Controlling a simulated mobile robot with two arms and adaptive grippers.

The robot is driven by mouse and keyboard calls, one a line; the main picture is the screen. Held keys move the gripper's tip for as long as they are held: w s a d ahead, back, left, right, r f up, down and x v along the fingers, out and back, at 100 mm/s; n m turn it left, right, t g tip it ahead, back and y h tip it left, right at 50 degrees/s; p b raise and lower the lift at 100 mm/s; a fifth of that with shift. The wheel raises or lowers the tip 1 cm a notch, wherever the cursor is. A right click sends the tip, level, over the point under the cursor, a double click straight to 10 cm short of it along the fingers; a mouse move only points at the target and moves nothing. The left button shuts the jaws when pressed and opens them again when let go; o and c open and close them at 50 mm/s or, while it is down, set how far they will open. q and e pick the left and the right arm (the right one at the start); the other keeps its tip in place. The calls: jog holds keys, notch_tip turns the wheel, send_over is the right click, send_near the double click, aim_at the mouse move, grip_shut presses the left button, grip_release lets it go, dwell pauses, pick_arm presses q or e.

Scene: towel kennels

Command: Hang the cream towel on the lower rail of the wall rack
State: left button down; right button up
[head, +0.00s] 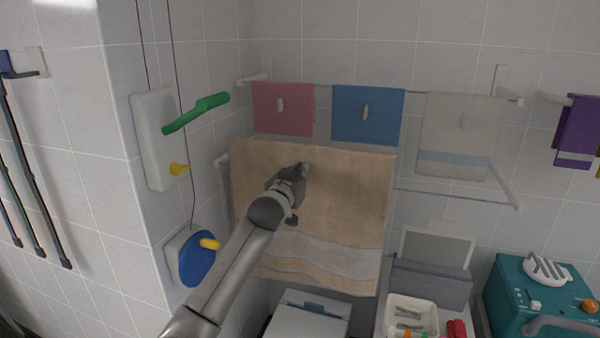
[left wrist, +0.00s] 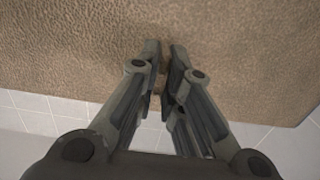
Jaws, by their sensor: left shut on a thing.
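The cream towel (head: 345,195) looks tan, with a paler wavy band near its bottom edge. It hangs spread out in front of the wall rack and fills the top of the left wrist view (left wrist: 240,50). My left gripper (head: 301,170) is at its upper middle, shut on a small piece of it between the fingertips (left wrist: 164,50). The lower rail (head: 450,198) shows to the right of the towel, whose top edge appears above the rail's line. The rail behind the towel is hidden, and I cannot tell if they touch. My right gripper is out of view.
The upper rail (head: 415,91) carries a pink towel (head: 295,115), a blue towel (head: 385,125) and a pale towel with a blue band (head: 445,135). A wall unit with a green handle (head: 205,110) stands left. A teal machine (head: 510,290) and white tray (head: 425,312) are lower right.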

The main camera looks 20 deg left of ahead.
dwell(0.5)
pick_arm(q)
jog(key=shift+w+f+b, duration=0.1)
jog(key=shift+f+b, duration=0.8)
jog(key=shift+f, duration=0.55)
jog(key=shift+w+f+b, duration=0.15)
jog(key=shift+f+b, duration=0.6)
jog(key=shift+f, duration=0.5)
notch_tip(320, 180, down, 3)
jog(key=shift+r+b, duration=0.1)
jog(key=shift+b, duration=0.75)
